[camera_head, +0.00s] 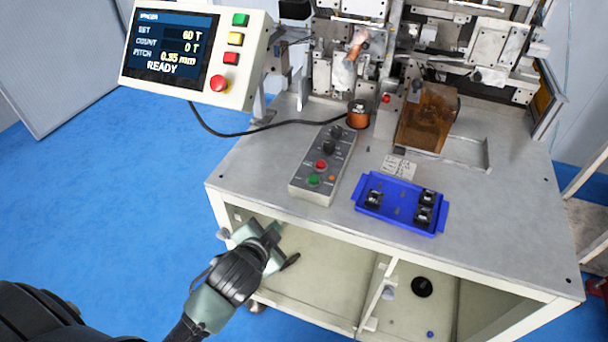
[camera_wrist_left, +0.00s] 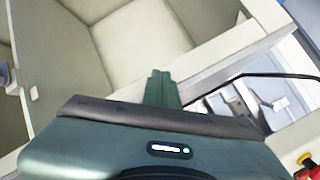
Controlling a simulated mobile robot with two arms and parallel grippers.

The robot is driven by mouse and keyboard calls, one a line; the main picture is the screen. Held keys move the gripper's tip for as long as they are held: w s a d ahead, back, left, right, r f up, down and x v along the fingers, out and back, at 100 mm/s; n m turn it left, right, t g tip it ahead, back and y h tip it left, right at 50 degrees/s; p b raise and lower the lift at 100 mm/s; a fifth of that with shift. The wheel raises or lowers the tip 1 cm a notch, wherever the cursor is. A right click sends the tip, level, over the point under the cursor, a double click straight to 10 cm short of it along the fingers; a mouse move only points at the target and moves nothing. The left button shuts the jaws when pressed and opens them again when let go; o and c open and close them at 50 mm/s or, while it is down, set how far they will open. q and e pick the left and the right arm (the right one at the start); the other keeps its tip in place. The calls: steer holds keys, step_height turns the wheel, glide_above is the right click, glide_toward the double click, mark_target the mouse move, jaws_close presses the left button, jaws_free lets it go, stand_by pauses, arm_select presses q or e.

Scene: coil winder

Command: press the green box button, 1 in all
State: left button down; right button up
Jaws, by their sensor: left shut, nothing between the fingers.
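The grey control box (camera_head: 322,165) lies on the bench top near its front edge. Its green button (camera_head: 314,180) sits at the near end, below a red button (camera_head: 321,165) and two black knobs. My left gripper (camera_head: 272,232) is in front of the bench, to the left of and nearer than the box, apart from it. Its fingers are closed and empty; they also show in the left wrist view (camera_wrist_left: 160,88), in front of the bench frame. The green button is not visible in the left wrist view. My right gripper is not in view.
A tilted display panel (camera_head: 250,62) reads READY and has its own green button (camera_head: 240,19). A blue tray (camera_head: 362,208) with small black parts lies right of the box. The winding machine (camera_head: 345,72) stands behind. The bench front edge (camera_head: 330,227) and open shelf lie near my gripper.

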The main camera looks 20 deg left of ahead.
arm_select(q)
steer(key=w+d+r+m+t+h, duration=0.15)
steer(key=w+r+m+t, duration=0.3)
steer(key=r, duration=0.45)
steer(key=w+d+r+m+t+h, duration=0.15)
steer(key=w+r+m+t, duration=0.3)
steer(key=r, duration=0.55)
steer(key=d+r+m+g+h, duration=0.5)
steer(key=d+m+h, duration=0.25)
steer(key=m, duration=0.75)
steer(key=d+r+m+g+h, duration=0.5)
steer(key=d+m+h, duration=0.25)
steer(key=m, duration=0.85)
steer(key=w+a+f+m+g+y, duration=0.3)
steer(key=a+f+m+y, duration=0.5)
steer(key=a, duration=0.5)
steer(key=shift+w+a+f+m+g+y, duration=0.3)
steer(key=shift+w+f+m+g+y, duration=0.15)
steer(key=shift+f+g, duration=0.25)
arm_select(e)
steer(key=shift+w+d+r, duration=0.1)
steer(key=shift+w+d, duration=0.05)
